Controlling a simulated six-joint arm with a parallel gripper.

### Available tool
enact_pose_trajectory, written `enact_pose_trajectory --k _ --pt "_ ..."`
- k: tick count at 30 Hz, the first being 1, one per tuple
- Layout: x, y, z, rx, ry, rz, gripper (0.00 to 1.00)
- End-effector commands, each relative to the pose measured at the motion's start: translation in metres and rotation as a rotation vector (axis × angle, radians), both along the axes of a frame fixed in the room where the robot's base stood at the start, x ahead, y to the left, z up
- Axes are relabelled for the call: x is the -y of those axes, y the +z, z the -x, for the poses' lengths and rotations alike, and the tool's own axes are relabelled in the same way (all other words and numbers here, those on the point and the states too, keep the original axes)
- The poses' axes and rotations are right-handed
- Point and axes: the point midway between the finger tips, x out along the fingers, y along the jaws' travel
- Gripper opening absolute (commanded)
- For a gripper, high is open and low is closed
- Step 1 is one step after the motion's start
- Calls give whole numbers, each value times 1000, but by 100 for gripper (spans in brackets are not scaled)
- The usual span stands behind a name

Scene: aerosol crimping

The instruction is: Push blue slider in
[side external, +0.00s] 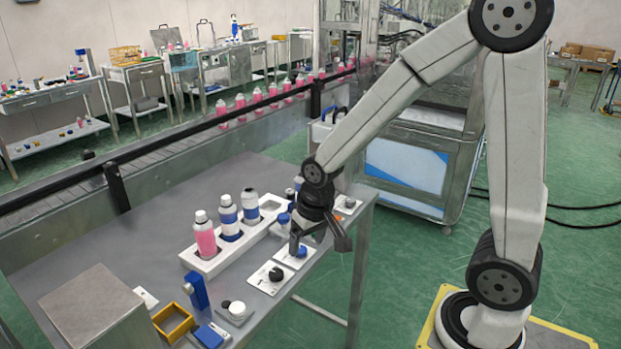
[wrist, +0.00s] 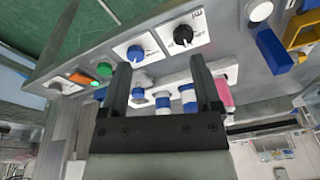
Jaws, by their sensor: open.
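Two blue pieces show at the front of the table, and I cannot tell which is the slider. One is an upright blue block (side external: 195,291), also in the wrist view (wrist: 275,50). The other is a low blue piece (side external: 210,335) beside a yellow frame (side external: 172,323); it is partly cut off at the wrist view's upper right corner (wrist: 313,4). My gripper (side external: 318,242) is open and empty, above the table's right edge and well away from both pieces. In the wrist view its two fingers (wrist: 160,65) point toward the panel plates.
A blue knob (wrist: 135,52) and a black knob (wrist: 183,35) sit on white plates near my fingers. A white rack (side external: 208,264) holds bottles, one pink (side external: 204,236). A grey box (side external: 92,308) stands front left. Table behind the rack is clear.

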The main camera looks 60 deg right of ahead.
Motion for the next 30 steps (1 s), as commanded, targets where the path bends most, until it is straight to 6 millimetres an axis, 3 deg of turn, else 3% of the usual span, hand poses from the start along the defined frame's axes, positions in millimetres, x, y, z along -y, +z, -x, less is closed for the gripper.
enact_pose_trajectory --k 6,18,24,30 --pt "26 5 -51 -42 -304 -44 81" --pt "84 7 -126 -111 -860 -103 81" --pt "112 5 -151 -140 -1106 -118 81" --pt "127 4 -162 -153 -1237 -125 81"
